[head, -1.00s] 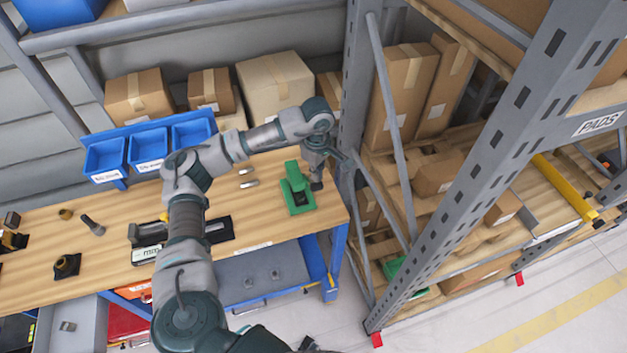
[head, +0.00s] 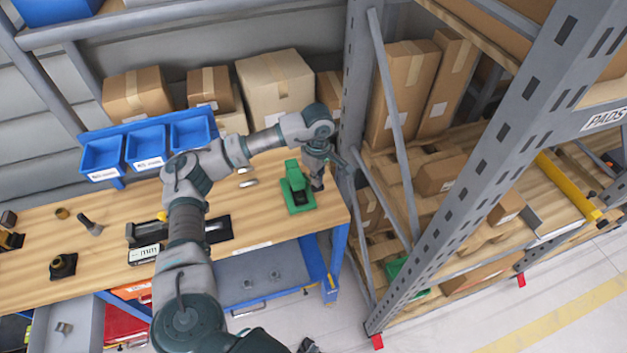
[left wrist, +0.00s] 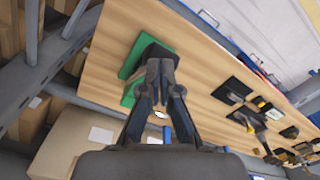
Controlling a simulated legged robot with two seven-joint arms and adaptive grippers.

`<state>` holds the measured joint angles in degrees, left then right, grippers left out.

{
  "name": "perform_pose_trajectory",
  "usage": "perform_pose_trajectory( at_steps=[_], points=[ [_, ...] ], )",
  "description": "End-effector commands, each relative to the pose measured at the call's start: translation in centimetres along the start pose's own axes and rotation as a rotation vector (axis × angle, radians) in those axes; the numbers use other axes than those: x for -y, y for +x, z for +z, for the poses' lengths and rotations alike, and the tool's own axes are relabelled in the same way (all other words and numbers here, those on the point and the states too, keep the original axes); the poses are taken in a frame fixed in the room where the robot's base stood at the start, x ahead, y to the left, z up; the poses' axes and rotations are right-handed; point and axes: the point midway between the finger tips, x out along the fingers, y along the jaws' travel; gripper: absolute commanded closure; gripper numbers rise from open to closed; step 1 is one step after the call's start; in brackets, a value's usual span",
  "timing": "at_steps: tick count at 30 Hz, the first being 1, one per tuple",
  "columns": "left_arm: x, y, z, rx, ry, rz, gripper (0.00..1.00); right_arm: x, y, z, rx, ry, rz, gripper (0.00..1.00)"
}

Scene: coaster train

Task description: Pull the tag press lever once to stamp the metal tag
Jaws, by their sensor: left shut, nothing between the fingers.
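The green tag press (head: 298,200) stands near the right end of the wooden workbench, its green upright part raised at the back. My left gripper (head: 318,186) points down close beside the press's right side. In the left wrist view the left gripper (left wrist: 157,72) is shut and empty, its fingertips over or against the green press (left wrist: 133,62). The fingers hide much of the press, so I cannot tell whether they touch its lever. Two small shiny metal pieces (head: 248,183) lie on the bench left of the press. No tag inside the press can be made out.
A grey rack post (head: 352,130) and brace stand close right of the gripper. Cardboard boxes (head: 275,85) and blue bins (head: 147,148) line the bench's back. A black device (head: 146,232) and small dark parts lie to the left. Bare wood surrounds the press's left side.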

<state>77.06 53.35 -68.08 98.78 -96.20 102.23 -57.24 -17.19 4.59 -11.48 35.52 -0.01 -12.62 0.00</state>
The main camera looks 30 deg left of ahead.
Motion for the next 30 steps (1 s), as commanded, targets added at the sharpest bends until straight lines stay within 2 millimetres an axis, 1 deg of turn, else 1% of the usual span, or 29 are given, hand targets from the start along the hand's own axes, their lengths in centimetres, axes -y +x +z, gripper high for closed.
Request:
perform_pose_trajectory(
  at_steps=[1, 21, 30],
  points=[
    [0.0, 0.4, 0.0, 0.000, 0.000, -0.001, 1.00, 0.0, 0.3, 0.0, 0.000, 0.000, 0.000, 1.00],
    [0.2, 3.0, 0.3, -0.001, 0.000, 0.000, 1.00, 0.0, 2.2, 0.3, 0.002, 0.001, 0.000, 1.00],
    [0.2, 3.1, 0.3, -0.001, -0.001, 0.000, 1.00, 0.0, 2.2, 0.3, 0.002, 0.001, 0.000, 1.00]
  ],
)
